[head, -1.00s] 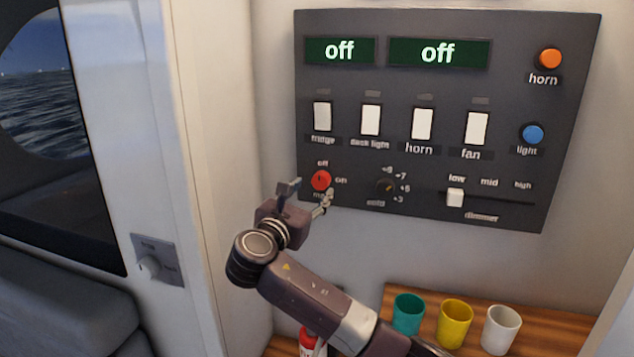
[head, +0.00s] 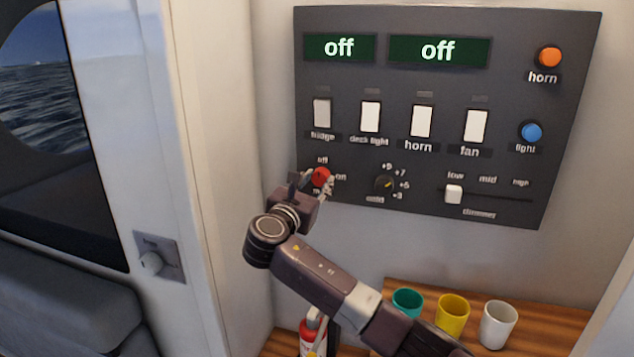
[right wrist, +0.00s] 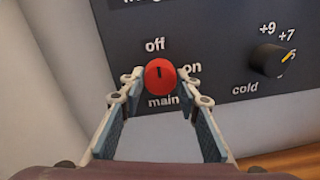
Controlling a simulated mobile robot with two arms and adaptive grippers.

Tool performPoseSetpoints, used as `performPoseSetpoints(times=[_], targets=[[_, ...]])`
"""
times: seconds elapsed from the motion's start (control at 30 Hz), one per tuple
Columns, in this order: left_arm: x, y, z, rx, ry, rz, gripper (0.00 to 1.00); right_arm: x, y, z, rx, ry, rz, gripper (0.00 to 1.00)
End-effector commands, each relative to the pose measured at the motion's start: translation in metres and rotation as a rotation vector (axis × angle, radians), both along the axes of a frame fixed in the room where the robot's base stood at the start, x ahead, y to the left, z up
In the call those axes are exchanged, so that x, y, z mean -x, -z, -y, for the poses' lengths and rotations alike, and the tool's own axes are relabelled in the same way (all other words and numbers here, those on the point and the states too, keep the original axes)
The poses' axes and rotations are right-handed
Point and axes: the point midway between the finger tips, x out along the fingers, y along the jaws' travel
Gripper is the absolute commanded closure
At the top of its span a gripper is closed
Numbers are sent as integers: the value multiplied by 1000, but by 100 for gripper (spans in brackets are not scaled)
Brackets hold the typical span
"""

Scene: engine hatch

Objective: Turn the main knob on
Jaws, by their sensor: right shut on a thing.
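The red main knob (head: 321,177) is at the lower left of the dark control panel, with "off" above it and "on" to its right. In the right wrist view the knob (right wrist: 160,76) sits between my fingertips, its dark mark pointing up, toward "off". My right gripper (head: 313,183) is at the panel with its fingers on either side of the knob, shut on it. The fingers (right wrist: 160,89) also show in the right wrist view. The left display (head: 339,47) and right display (head: 438,50) both read "off". My left gripper is out of view.
The cold dial (head: 385,184) is right of the knob, and the dimmer slider (head: 454,194) further right. Several rocker switches stand in a row above. Teal (head: 407,302), yellow (head: 452,316) and white (head: 497,325) cups stand on the wooden counter below.

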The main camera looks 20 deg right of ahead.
Motion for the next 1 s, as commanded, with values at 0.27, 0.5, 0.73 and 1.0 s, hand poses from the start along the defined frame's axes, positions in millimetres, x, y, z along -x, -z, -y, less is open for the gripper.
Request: performPoseSetpoints(times=[0.27, 0.5, 0.73, 1.0], targets=[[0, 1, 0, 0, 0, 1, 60, 0, 1, 0, -13, 0, 8, 94], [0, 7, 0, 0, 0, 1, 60, 0, 2, -1, -96, 0, 62, 94], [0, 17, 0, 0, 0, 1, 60, 0, 3, -1, -250, 0, 166, 94], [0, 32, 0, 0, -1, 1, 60, 0, 3, 0, -465, 1, 310, 94]])
